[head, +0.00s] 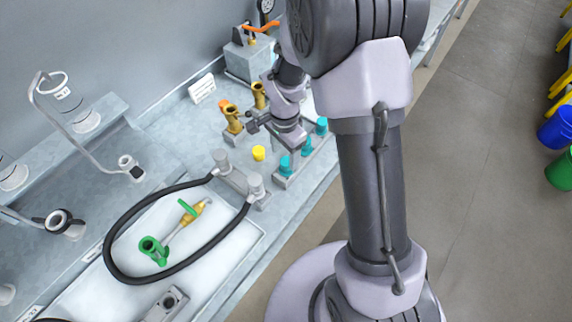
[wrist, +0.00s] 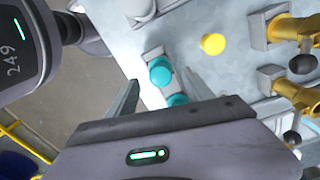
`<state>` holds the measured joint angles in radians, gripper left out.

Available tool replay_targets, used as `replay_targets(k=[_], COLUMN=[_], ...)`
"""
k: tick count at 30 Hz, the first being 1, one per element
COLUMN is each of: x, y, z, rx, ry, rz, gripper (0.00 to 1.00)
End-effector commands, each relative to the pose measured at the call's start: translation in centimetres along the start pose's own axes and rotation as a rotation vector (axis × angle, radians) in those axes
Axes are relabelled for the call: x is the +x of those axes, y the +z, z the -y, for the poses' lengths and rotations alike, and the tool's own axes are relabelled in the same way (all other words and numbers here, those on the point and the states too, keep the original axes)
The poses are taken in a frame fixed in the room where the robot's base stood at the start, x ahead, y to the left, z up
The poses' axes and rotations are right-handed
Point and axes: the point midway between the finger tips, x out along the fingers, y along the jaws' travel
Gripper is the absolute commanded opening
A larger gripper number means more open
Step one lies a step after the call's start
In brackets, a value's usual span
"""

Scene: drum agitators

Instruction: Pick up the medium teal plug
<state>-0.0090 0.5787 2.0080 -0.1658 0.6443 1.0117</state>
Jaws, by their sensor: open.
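Three teal plugs stand in a row on a grey rack in the head view: a near one (head: 285,164), a middle one (head: 306,146) and a far one (head: 321,126). The middle of the row is probably the medium one, but sizes are hard to compare. My gripper (wrist: 162,80) is open and empty, pointing down above the rack; contact is not visible.
A yellow plug (head: 259,153) stands left of the rack. Brass valves (head: 233,119) stand behind it. The bench's front edge is close to the rack.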

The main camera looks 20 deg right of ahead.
Motion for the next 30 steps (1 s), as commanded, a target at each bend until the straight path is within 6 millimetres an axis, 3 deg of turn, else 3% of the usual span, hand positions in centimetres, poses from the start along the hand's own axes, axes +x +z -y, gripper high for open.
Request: replay_targets(k=[5, 12, 18, 27, 30], x=[1.7, 6.0, 5.9, 5.9, 5.9], y=[-0.1, -0.2, -0.2, -0.2, -0.2], z=[0.0, -0.1, 0.0, 0.0, 0.0], rx=[-0.001, 0.000, -0.001, -0.001, -0.001], ry=[0.001, 0.001, -0.001, -0.001, -0.001], rz=[0.000, 0.000, -0.001, 0.000, 0.000], gripper=[0.60, 0.60, 0.58, 0.00, 0.00])
